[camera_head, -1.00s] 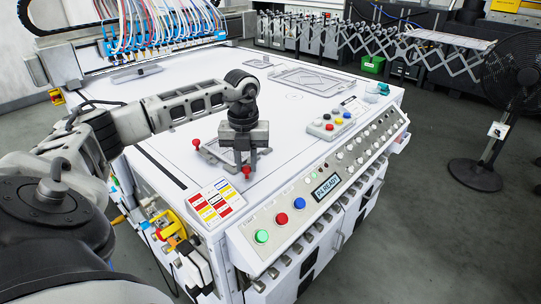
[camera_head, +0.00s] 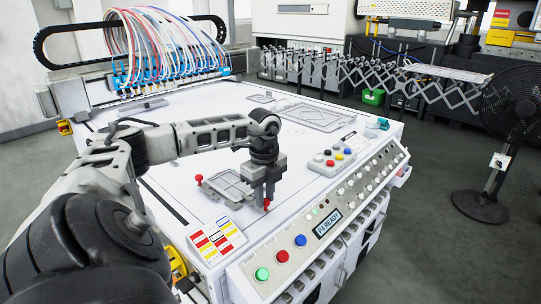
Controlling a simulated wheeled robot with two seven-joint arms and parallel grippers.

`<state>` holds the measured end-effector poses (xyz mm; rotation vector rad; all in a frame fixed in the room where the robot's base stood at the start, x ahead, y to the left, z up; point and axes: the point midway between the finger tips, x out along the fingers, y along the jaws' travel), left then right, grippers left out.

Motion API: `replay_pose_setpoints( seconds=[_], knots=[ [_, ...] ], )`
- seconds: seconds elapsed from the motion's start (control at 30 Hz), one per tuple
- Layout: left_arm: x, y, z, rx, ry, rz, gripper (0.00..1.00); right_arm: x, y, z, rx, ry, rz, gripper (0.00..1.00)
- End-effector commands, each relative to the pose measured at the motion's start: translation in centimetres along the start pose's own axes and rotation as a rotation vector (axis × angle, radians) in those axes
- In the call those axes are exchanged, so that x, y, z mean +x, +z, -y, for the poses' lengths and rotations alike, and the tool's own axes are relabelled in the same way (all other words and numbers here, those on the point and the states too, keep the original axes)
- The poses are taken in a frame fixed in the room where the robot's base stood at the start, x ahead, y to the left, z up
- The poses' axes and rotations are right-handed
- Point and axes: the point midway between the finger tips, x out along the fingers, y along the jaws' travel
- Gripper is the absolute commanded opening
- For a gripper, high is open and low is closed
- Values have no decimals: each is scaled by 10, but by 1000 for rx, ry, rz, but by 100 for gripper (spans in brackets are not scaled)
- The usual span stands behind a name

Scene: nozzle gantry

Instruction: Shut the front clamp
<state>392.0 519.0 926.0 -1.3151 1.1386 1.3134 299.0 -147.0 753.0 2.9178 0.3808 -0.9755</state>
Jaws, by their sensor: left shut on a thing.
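My left gripper (camera_head: 264,198) points down over the front right corner of a grey frame fixture (camera_head: 230,186) on the white table. It is shut on the front clamp (camera_head: 266,204), whose red knob shows low by the fingertips. The fingers hide most of this clamp, so I cannot tell its lever angle. A second clamp with a red knob (camera_head: 199,179) stands at the fixture's left side, apart from the gripper. My right gripper is not in view.
The white table (camera_head: 190,205) has a sloped front panel with colored buttons (camera_head: 281,255) and a small display. A button box (camera_head: 333,158) lies to the right of the gripper. The nozzle gantry with hoses (camera_head: 165,65) stands behind. A black fan (camera_head: 490,160) stands at right.

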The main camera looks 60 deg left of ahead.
Motion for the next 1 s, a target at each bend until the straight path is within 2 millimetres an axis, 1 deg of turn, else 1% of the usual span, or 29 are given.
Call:
replay_pose_setpoints(
  seconds=[0.03, 0.2, 0.67, 0.7, 0.77, 0.8, 1.0],
  knots=[
    [-1, 3, 0, -22, -3, 3, 0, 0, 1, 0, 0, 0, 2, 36],
    [-1, 6, -2, -67, -3, 3, 0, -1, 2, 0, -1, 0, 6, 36],
    [-1, 8, -2, -84, -5, 3, 0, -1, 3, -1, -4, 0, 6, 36],
    [-1, 8, -2, -84, -5, 3, 24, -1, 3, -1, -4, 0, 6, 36],
    [-1, 8, -2, -83, -5, 2, 41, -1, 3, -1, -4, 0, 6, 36],
    [-1, 8, -2, -83, -4, 2, 43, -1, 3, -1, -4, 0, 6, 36],
    [0, 7, -2, -81, -2, 2, 43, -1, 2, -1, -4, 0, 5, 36]
  ],
)
